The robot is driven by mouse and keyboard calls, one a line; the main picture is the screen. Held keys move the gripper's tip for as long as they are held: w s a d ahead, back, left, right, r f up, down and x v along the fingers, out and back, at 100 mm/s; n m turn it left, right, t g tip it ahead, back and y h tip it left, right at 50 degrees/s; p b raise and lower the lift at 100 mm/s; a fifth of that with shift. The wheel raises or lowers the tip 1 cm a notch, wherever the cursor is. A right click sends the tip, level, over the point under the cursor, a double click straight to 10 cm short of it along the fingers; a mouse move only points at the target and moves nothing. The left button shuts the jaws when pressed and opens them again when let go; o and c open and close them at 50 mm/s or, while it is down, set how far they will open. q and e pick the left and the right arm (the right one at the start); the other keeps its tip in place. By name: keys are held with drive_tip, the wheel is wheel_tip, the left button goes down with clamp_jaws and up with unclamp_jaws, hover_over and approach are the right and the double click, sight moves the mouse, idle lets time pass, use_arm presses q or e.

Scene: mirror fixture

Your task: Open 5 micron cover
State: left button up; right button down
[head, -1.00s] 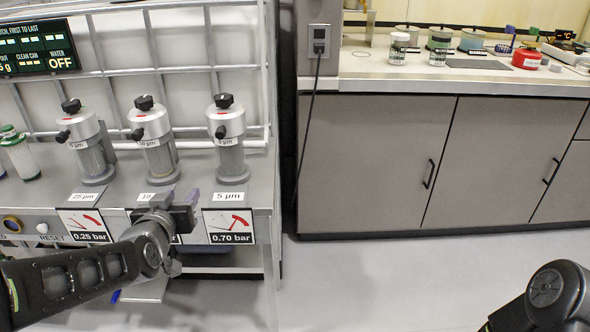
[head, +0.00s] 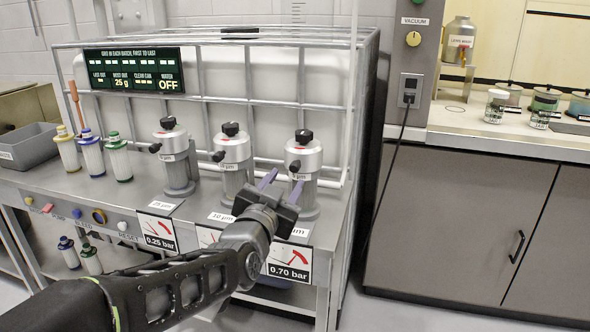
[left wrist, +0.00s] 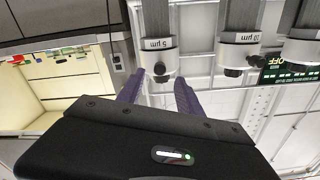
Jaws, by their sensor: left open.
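The 5 micron filter housing (head: 303,158) stands upright at the right of the row of three on the bench, its grey cover on top with a black top knob (head: 304,136) and a black side knob. In the left wrist view the housing (left wrist: 156,45) appears upside down, labelled 5 µm. My left gripper (head: 282,182) is open and empty in front of this housing, its purple fingers pointing at it. In the left wrist view the fingers (left wrist: 158,92) lie either side of the black knob's line; contact cannot be told. The arm partly hides the bench labels. My right gripper is out of view.
The 10 micron housing (head: 233,155) and 25 micron housing (head: 176,160) stand left of it. Several filter cartridges (head: 92,153) and a grey bin (head: 30,145) are farther left. The gauge below reads 0.70 bar (head: 289,263).

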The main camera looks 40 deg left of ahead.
sight(293, 170)
use_arm(q)
drive_tip(key=x, duration=0.7)
clamp_jaws()
idle(0.4)
idle(1.0)
